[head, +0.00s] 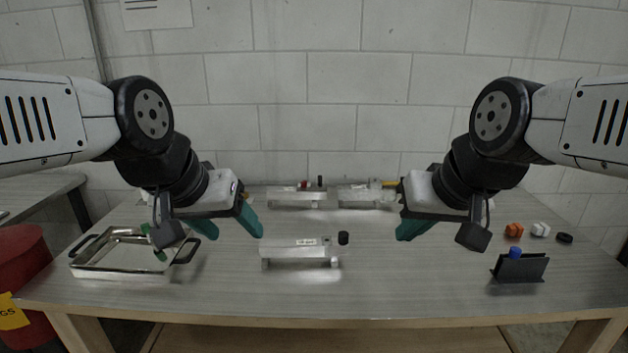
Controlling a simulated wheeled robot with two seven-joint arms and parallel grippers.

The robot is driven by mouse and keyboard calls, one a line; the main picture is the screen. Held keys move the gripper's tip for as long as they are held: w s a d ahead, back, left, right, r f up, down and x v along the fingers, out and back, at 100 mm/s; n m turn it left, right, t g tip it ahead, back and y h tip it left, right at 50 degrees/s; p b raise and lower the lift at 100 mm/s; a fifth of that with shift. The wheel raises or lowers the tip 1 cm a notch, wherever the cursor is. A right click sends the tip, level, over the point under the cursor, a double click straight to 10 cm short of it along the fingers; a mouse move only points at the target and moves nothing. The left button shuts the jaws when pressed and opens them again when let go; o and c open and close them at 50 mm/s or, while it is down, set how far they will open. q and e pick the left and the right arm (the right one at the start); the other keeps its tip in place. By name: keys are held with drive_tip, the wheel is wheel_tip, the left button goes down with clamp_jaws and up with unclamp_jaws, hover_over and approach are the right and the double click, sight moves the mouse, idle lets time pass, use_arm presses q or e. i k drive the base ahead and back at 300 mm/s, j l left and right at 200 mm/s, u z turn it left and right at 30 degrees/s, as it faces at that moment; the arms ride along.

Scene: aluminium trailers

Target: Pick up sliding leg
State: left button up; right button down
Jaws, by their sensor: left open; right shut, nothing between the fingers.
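An aluminium trailer body (297,251) lies on the table's front middle, between my two grippers, with a black round part (343,238) at its right end and a small pale part (334,262) below that. No part can be told for certain as the sliding leg. My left gripper (232,230) is open and empty, above the table to the left of this trailer, its teal fingers apart. My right gripper (405,237) is shut and empty to the right of the trailer. Neither touches anything that I can see.
A metal tray (120,271) with black handles stands at the left. Two more aluminium pieces (297,200) (362,199) lie at the back. A dark holder (519,268) with a blue-topped item (515,253) is at right, near orange (514,230), white (540,229) and black (564,238) parts.

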sight(285, 247)
drive_tip(key=l+u, duration=0.2)
drive_tip(key=u, duration=0.2)
drive_tip(key=i+l+u, duration=0.1)
drive_tip(key=l+u, duration=0.4)
drive_tip(key=u, duration=0.25)
